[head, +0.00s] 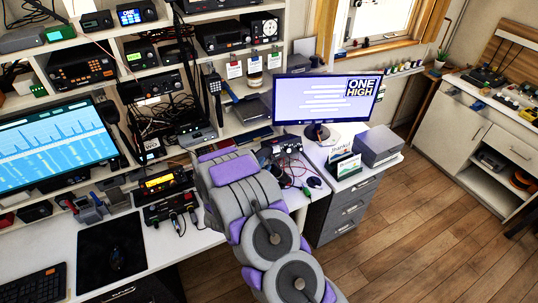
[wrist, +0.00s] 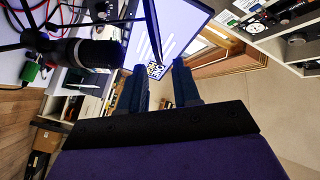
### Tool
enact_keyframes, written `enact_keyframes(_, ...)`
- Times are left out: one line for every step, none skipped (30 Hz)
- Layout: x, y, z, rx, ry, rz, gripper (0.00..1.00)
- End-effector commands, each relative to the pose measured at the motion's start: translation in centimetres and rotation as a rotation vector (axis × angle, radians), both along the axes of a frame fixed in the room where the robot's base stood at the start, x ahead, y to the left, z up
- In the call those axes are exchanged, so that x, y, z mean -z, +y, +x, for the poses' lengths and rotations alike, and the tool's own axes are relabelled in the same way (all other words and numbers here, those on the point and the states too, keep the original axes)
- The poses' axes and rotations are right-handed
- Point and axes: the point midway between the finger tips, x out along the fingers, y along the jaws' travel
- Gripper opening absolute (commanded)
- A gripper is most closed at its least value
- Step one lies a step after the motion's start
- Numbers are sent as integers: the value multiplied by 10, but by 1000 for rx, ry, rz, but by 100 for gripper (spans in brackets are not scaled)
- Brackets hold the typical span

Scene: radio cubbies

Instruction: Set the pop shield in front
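In the wrist view, the two dark fingers of my gripper (wrist: 158,88) stand apart with a visible gap and nothing between them. A thick black cylinder like a microphone (wrist: 88,53) lies to the left of the fingers, apart from them as seen. Thin dark curved lines show at its far left, but I cannot tell whether they are the pop shield or cables. I cannot make out the pop shield with certainty in either view. In the head view, my grey and purple arm reaches over the desk and hides its fingertips.
A monitor (head: 326,98) stands behind and right of my arm; it also shows in the wrist view (wrist: 183,22). Radios fill the cubbies (head: 178,20) at the back. Red cables (head: 292,168), a card holder (head: 346,166) and a grey box (head: 377,145) crowd the desk. The wooden floor (head: 440,200) is clear.

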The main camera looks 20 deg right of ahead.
Motion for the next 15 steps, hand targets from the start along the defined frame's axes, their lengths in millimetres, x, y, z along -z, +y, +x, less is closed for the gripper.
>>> enact_keyframes(1, -8, 6, 3, -1, -1, 32)
enact_keyframes(1, -11, 9, 1, 0, 0, 32)
enact_keyframes(1, -16, 14, 1, 1, -1, 32)
enact_keyframes(1, -19, 18, 2, 0, 0, 32)
enact_keyframes(1, -23, 21, 3, 0, -1, 32)
enact_keyframes(1, -27, 26, 1, 0, -1, 32)
enact_keyframes(1, -30, 29, 1, 0, -1, 32)
enact_keyframes(1, -33, 32, 1, 1, 0, 32)
enact_keyframes(1, -36, 36, 2, 0, 1, 32)
enact_keyframes(1, -39, 38, 2, 0, 1, 32)
enact_keyframes(1, -41, 41, 1, 1, 1, 32)
enact_keyframes(1, -43, 43, 1, 1, 0, 32)
enact_keyframes(1, -45, 45, 1, 1, 0, 32)
enact_keyframes(1, -46, 46, 1, 2, -1, 32)
enact_keyframes(1, -48, 48, 1, 2, -1, 32)
